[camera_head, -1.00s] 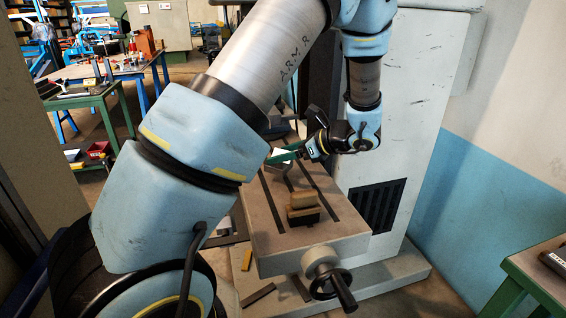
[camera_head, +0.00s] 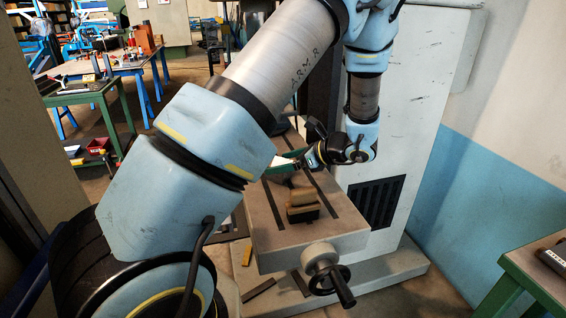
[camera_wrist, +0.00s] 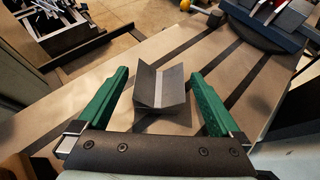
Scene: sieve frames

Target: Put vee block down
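The vee block (camera_wrist: 161,88), grey with a V-shaped groove, sits between my gripper's two green fingers in the wrist view. It appears to rest on the slotted machine table (camera_wrist: 205,60), with a dark shadow at its near side; exact contact underneath is hidden. My gripper (camera_wrist: 160,80) is open around the block, with narrow gaps showing beside it. In the head view my gripper (camera_head: 288,161) is low over the far part of the table, and the block is hard to make out there.
A brown block on a dark block (camera_head: 302,204) stands nearer on the table. A handwheel (camera_head: 329,279) sticks out at the table's front. The white machine column (camera_head: 405,130) rises behind. In the wrist view, a blue-and-red device (camera_wrist: 275,20) stands at upper right and a bin (camera_wrist: 65,28) at upper left.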

